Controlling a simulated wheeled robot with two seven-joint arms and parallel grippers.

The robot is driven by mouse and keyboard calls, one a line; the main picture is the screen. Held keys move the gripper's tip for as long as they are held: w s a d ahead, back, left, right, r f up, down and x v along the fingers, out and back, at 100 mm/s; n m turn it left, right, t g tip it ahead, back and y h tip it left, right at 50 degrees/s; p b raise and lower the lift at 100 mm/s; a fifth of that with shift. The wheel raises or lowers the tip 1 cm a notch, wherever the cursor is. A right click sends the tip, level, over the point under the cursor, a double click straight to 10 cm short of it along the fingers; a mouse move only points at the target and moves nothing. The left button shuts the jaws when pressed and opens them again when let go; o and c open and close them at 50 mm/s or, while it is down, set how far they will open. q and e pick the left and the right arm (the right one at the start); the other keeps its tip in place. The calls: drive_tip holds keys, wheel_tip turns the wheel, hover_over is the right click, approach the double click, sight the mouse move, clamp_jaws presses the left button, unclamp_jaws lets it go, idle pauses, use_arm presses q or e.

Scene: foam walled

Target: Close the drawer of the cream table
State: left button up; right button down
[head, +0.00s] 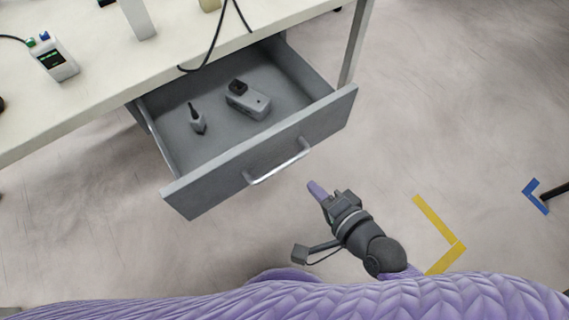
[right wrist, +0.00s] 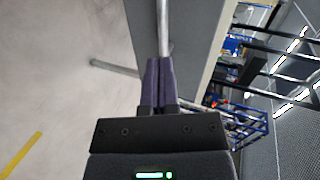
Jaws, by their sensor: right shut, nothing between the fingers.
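The grey drawer (head: 335,110) of the cream table (head: 95,95) is pulled well out. Its front carries a silver bar handle (head: 280,170). Inside lie a small grey box-like device (head: 248,101) and a small pointed object (head: 197,121). My right gripper (head: 314,187) is shut and empty, in front of the drawer and to the right of the handle. In the right wrist view, its purple fingers (right wrist: 160,68) are together, pointing toward a metal bar that looks like the handle (right wrist: 163,30). I cannot tell whether they touch it. My left gripper is not in view.
A white device with a small screen (head: 54,60) stands on the tabletop. A black cable (head: 215,45) hangs over its edge above the drawer. A table leg (head: 355,45) stands right of the drawer. Yellow tape (head: 438,220) marks the open floor at right.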

sight(278, 148)
drive_tip(key=shift+m+t, duration=0.3)
drive_tip(key=shift+m, duration=0.2)
drive_tip(key=b+x, duration=0.1)
drive_tip(key=x, duration=0.2)
drive_tip(key=r+b+x, duration=0.1)
drive_tip(key=x, duration=0.2)
drive_tip(key=b+x, duration=0.1)
drive_tip(key=x, duration=0.2)
drive_tip(key=shift+w+a+r, duration=0.15)
drive_tip(key=shift+a+r, duration=0.1)
drive_tip(key=shift+r, duration=0.05)
drive_tip(key=shift+w+a+b, duration=0.25)
drive_tip(key=shift+w+b, duration=0.05)
drive_tip(key=shift+w, duration=0.15)
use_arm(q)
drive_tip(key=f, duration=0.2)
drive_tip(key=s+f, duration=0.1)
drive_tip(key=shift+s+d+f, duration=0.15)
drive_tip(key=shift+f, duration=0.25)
